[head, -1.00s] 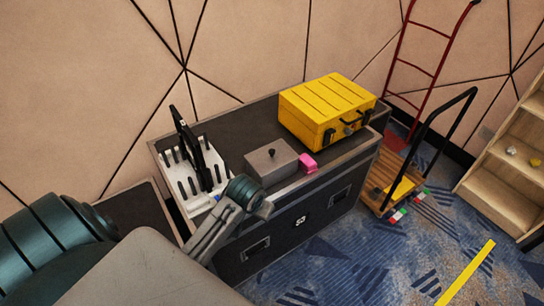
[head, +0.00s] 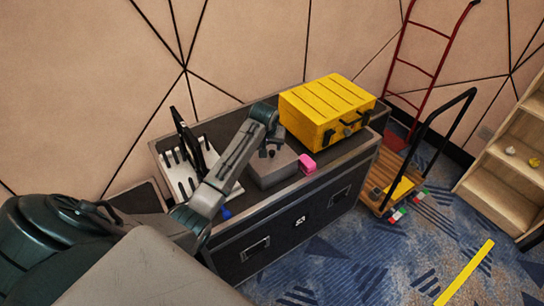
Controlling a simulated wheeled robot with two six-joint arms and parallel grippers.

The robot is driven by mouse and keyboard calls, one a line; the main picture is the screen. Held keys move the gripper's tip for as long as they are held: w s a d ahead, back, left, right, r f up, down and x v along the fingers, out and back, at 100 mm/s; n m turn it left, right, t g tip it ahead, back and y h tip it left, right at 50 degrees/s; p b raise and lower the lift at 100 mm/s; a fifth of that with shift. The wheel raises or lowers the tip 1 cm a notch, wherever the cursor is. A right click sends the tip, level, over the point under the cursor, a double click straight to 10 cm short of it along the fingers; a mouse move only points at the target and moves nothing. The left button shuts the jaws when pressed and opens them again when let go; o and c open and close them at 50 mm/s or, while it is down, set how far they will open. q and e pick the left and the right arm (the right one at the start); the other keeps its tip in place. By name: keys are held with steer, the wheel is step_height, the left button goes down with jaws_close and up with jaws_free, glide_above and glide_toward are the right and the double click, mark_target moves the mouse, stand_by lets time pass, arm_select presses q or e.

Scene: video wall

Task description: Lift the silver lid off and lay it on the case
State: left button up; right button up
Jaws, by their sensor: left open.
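A grey, silver-looking box with a flat lid (head: 287,161) stands on top of the black flight case (head: 325,168), between a white rack and a yellow case. My left arm reaches in from the left and its left gripper (head: 270,153) is open, pointing down over the middle of the lid. The lid's dark knob is hidden or merges with the fingers, so I cannot tell whether they touch it. The lid still rests on its box. My right gripper is not in view.
A yellow case (head: 325,105) stands behind and right of the box. A pink block (head: 308,164) lies close to the box's right side. A white slotted rack (head: 180,178) is at left, with a blue item (head: 226,212) in front. The front right of the case top is clear.

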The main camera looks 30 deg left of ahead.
mark_target(272, 151)
arm_select(q)
steer(key=p+x, duration=0.2)
steer(key=x, duration=0.3)
steer(key=shift+w+d, duration=0.1)
steer(key=shift+w+f, duration=0.15)
steer(key=shift+f, duration=0.2)
jaws_close()
steer(key=shift+r, duration=0.15)
